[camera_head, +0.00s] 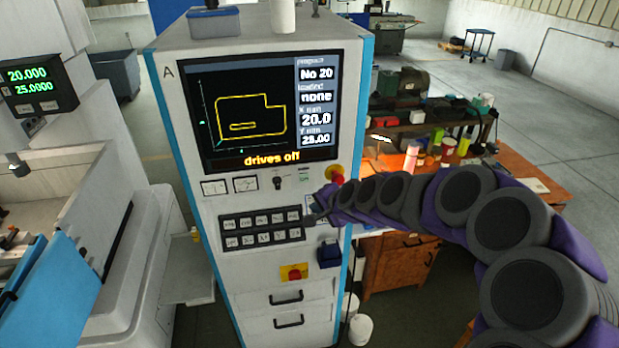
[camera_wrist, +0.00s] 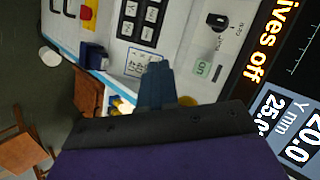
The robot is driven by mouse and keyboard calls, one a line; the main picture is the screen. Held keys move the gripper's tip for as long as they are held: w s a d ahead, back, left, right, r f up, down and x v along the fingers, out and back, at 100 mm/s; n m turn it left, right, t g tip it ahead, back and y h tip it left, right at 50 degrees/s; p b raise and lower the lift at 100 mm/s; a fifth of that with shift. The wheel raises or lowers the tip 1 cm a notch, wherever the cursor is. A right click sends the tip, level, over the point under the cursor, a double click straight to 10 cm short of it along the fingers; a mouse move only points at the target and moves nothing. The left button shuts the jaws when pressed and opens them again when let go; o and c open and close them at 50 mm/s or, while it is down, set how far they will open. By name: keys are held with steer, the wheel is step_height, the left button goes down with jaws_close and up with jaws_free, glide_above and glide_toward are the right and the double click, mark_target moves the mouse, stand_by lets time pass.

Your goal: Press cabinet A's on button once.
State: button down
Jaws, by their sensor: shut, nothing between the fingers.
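Cabinet A (camera_head: 180,130) is a white cabinet with blue edges, marked "A", in the middle of the head view. Its screen (camera_head: 250,110) reads "drives off". A small plate with green "on" lettering (camera_wrist: 202,70) shows in the wrist view, right of my fingers; it is small in the head view (camera_head: 304,178), below the screen. No separate button cap is clear there. My gripper (camera_head: 312,219) is shut and empty, in front of the panel's right side, below that plate. In the wrist view my fingers (camera_wrist: 156,75) overlap a white label (camera_wrist: 138,62); contact cannot be told.
A red mushroom button (camera_head: 335,174) on yellow sits by the right edge. A dark keypad (camera_head: 260,229), a rotary switch (camera_head: 278,183) and a blue box (camera_head: 329,254) are nearby. A cluttered wooden bench (camera_head: 510,165) stands behind my arm.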

mark_target(304, 178)
steer(key=w+a, duration=0.1)
steer(key=w, duration=0.1)
steer(key=w+a, duration=0.1)
steer(key=w, duration=0.2)
steer(key=w+a, duration=0.1)
steer(key=w, duration=0.2)
steer(key=shift+w+a, duration=0.2)
steer(key=shift+a, duration=0.2)
stand_by(0.3)
steer(key=shift+d, duration=0.35)
steer(key=shift+a, duration=0.3)
steer(key=shift+d, duration=0.2)
stand_by(0.4)
stand_by(0.4)
steer(key=shift+w+a, duration=0.15)
steer(key=shift+w, duration=0.25)
